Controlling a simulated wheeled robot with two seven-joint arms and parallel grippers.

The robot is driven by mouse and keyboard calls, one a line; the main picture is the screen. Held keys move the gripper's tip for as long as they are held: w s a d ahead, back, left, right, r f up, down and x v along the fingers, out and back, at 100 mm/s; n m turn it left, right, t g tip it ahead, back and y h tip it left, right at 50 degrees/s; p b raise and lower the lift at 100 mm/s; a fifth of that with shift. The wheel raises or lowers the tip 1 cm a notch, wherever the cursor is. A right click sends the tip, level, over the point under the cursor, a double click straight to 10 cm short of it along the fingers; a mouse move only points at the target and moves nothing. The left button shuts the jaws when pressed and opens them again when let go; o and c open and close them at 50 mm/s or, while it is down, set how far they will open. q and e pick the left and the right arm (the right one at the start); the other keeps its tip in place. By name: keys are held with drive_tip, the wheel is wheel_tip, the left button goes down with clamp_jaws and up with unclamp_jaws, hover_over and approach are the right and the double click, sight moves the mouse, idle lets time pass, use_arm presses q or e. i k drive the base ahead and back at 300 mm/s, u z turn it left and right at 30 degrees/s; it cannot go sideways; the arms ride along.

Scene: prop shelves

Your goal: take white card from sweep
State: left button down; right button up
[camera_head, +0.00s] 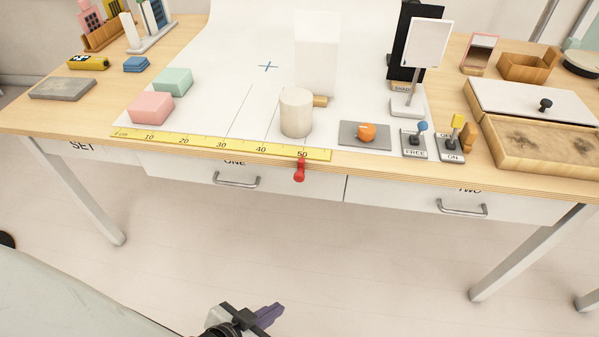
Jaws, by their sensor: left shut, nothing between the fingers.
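The white sweep (215,92) is a sheet of paper that curves up at the back of the table and lies flat toward the front. My left gripper (268,314) is low at the bottom of the view, below and in front of the table, shut and empty. My right gripper is not in view.
A yellow ruler (220,144) lies along the front edge, with a red clamp (300,170) there. Pink (152,107) and green (173,81) blocks are at left. Two switches (415,142) and a wooden box (535,140) are at right. Drawer handles (236,181) stick out in front.

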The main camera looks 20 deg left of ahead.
sight(317, 36)
drive_tip(key=u, duration=2.8)
drive_tip(key=i, duration=1.7)
drive_tip(key=z, duration=2.5)
